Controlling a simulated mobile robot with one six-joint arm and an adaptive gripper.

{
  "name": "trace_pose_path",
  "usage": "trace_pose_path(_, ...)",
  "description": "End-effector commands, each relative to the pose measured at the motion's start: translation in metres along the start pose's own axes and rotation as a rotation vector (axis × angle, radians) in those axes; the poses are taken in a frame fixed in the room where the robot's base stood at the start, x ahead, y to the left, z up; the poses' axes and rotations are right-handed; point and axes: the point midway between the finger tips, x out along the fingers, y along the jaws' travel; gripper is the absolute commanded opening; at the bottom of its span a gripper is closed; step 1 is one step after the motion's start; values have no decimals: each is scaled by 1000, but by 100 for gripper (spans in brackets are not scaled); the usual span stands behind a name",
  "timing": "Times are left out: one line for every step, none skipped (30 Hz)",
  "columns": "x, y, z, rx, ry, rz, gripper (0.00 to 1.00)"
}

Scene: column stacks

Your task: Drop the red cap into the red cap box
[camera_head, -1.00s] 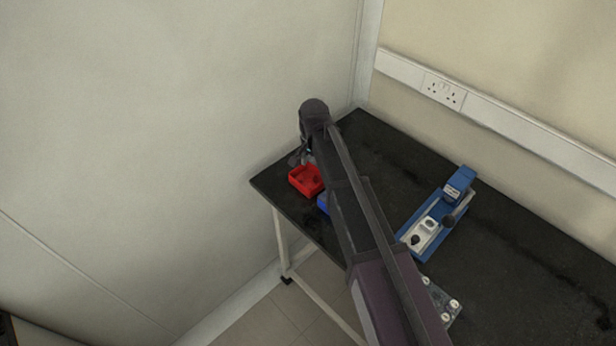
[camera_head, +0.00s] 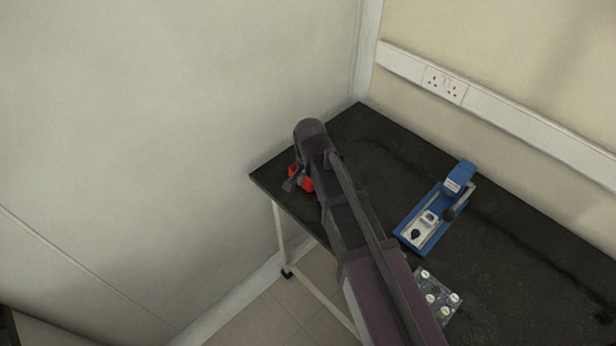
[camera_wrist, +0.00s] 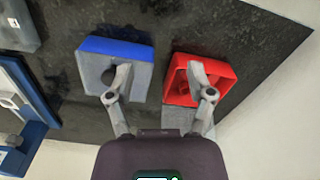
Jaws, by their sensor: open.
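The red cap box (camera_wrist: 226,72) is an open red tray near the table's corner. In the head view the red box (camera_head: 307,183) is mostly hidden by my arm. In the wrist view, a darker red shape (camera_wrist: 183,84) shows inside it, partly behind a finger; it looks like the red cap, but I cannot tell for certain. My gripper (camera_wrist: 160,72) is open, with nothing between its spread fingers. Its right finger is over the red box, and its left finger is over the blue box. In the head view the gripper (camera_head: 290,182) is at the red box.
A blue box (camera_wrist: 118,47) with a grey inside and a dark round patch stands beside the red one. A blue press-like device (camera_head: 440,208) and a plate with several pale round pieces (camera_head: 437,293) lie farther right on the black table (camera_head: 520,250). Walls stand behind.

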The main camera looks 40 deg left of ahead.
Motion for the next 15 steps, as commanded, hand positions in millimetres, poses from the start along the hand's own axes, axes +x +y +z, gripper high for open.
trace_pose_path(3,6,9,-1,0,0,69)
trace_pose_path(4,7,13,-1,0,0,69)
trace_pose_path(6,10,18,-1,0,0,69)
trace_pose_path(6,12,21,-1,0,0,69)
trace_pose_path(7,14,25,-1,0,0,69)
trace_pose_path(9,16,30,-1,0,0,69)
trace_pose_path(10,18,33,-1,0,0,69)
trace_pose_path(10,20,37,-1,0,0,69)
trace_pose_path(12,23,42,-1,0,0,69)
trace_pose_path(13,25,45,-1,0,0,69)
trace_pose_path(14,27,49,-1,0,0,69)
trace_pose_path(15,30,53,-1,0,0,69)
trace_pose_path(16,32,57,-1,0,0,69)
trace_pose_path(17,34,60,0,0,0,69)
trace_pose_path(18,37,65,0,0,0,69)
